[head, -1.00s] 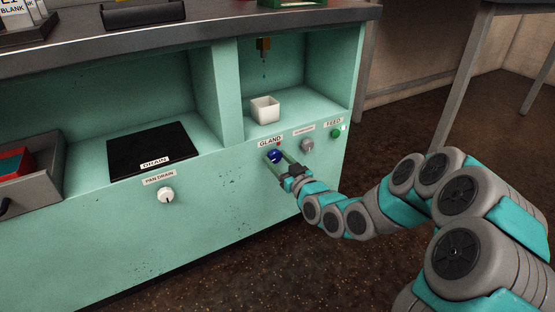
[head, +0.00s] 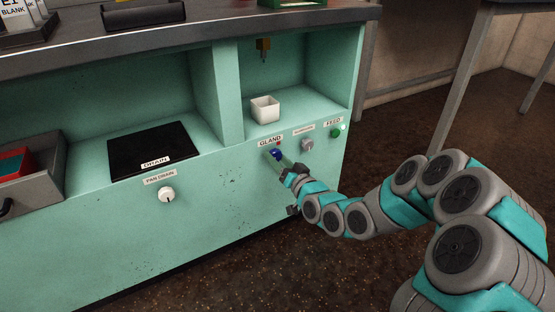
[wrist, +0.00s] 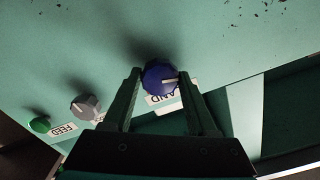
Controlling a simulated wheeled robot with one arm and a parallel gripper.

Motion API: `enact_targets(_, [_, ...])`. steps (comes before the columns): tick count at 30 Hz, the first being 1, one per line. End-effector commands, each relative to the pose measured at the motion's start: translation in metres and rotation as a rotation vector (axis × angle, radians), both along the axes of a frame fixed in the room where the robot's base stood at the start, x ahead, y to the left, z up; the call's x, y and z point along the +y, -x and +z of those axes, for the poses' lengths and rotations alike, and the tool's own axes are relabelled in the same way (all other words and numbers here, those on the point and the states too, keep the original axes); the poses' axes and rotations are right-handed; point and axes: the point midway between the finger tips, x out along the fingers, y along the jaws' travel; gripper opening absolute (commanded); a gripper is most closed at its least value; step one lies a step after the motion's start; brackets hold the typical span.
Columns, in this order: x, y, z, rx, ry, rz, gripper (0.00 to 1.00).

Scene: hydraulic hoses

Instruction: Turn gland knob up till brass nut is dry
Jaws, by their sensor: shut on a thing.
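The blue gland knob (head: 275,155) sits on the green cabinet front under the GLAND label. In the wrist view the knob (wrist: 160,78) shows a white pointer line towards the picture's right. My gripper (head: 279,159) is shut on the knob, one finger on each side; the wrist view shows the gripper (wrist: 160,80) too. The brass nut (head: 263,44) hangs at the top of the right-hand bay. A small dark bit shows just under it; I cannot tell whether the nut is wet.
A white cup (head: 265,109) stands below the nut. A grey knob (head: 307,145) and a green FEED button (head: 336,132) are right of the gland knob. The PAN DRAIN knob (head: 167,195) and dark drain plate (head: 150,148) are to the left.

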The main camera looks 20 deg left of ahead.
Motion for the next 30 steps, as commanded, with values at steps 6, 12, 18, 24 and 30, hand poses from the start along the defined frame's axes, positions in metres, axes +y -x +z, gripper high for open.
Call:
enact_targets(6, [-0.0001,0.0002,-0.0010,0.003,0.000,0.000,0.02])
enact_targets(12, [-0.0001,0.0002,-0.0008,0.002,0.001,0.000,0.68])
enact_targets(18, [-0.0001,0.0000,-0.0004,0.002,0.000,0.000,0.88])
enact_targets(24, [-0.0002,0.0001,-0.0003,0.002,0.000,0.000,0.88])
enact_targets(30, [-0.0087,0.0050,0.0002,0.001,-0.001,-0.002,0.88])
